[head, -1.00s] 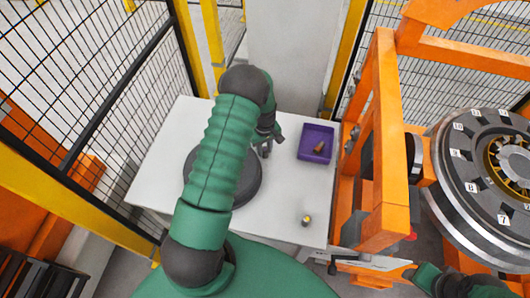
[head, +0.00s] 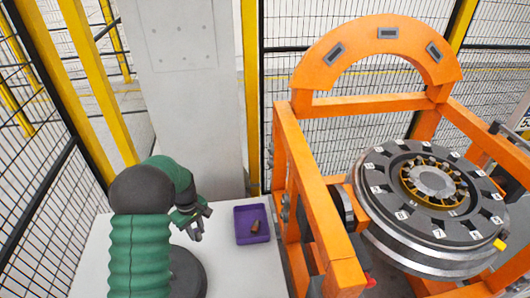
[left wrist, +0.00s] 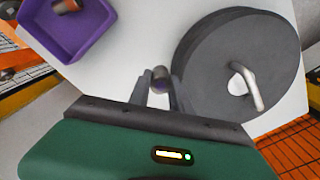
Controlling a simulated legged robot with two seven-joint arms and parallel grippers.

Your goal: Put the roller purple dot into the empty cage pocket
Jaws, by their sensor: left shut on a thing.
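My left gripper (head: 197,228) is above the white table, left of the purple tray. The roller is too small to make out in the head view. The bearing's brass-coloured cage (head: 408,188) sits inside the big numbered ring at the right, far from the gripper. I cannot tell which cage pocket is empty. My right gripper is not in view.
The purple tray (head: 240,238) holds a brown roller (head: 255,227). A dark disc (left wrist: 205,65) with a metal handle lies on the table. The orange gantry frame (head: 318,190) stands between the table and the numbered ring (head: 375,205). A grey column (head: 185,90) rises behind the table.

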